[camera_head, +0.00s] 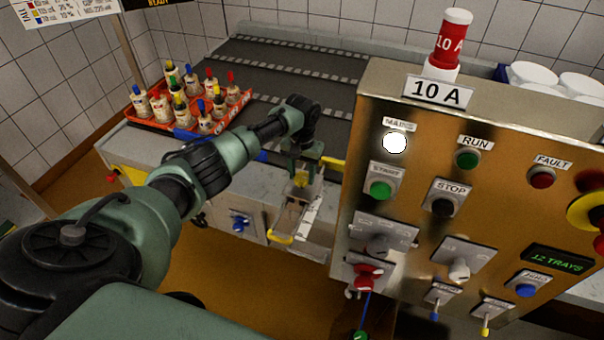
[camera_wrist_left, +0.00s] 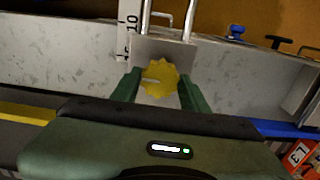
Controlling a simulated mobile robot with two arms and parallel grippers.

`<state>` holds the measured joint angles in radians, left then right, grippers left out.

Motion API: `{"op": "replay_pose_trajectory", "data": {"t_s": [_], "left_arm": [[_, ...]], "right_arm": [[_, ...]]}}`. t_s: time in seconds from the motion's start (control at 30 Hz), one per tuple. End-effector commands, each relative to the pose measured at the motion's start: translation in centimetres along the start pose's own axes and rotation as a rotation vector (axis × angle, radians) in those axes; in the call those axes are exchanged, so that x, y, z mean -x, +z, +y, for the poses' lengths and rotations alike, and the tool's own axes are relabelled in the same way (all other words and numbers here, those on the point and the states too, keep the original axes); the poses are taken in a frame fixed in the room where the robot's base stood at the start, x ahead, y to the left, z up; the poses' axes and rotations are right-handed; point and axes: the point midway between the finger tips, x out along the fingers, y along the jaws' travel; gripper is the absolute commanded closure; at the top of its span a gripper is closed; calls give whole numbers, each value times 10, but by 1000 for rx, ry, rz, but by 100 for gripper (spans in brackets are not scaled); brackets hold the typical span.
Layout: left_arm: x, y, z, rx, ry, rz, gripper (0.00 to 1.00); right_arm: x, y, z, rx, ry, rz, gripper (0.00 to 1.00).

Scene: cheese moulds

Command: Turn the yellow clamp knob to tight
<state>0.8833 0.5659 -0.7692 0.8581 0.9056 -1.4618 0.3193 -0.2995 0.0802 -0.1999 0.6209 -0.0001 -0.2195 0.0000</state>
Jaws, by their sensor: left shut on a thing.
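The yellow clamp knob (camera_wrist_left: 160,78) has a scalloped rim and a pale mark on its left half in the left wrist view. It sits on a metal plate. In the head view it is a small yellow patch (camera_head: 300,179) below my left wrist. My left gripper (camera_wrist_left: 158,90) is shut on the knob, with one green finger on each side of it. In the head view the arm comes in from the left and the gripper (camera_head: 304,172) points down at the knob, partly hidden by the wrist. My right gripper is in neither view.
A brass control panel (camera_head: 420,215) with buttons and switches stands close to the right. An orange tray (camera_head: 158,121) of bottles sits at the left on the dark conveyor (camera_head: 300,65). A blue knob (camera_head: 240,224) is on the bench front.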

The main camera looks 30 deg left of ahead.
Motion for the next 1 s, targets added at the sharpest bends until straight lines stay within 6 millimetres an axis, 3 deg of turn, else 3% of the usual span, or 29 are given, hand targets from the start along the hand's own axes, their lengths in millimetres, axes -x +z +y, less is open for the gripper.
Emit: {"op": "replay_pose_trajectory", "data": {"t_s": [0.37, 1.0], "left_arm": [[0, 0, 1, -189, 2, 0, 96], [0, 0, 0, -791, 1, 0, 96]], "right_arm": [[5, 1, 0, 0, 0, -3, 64], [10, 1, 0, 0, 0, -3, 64]]}}
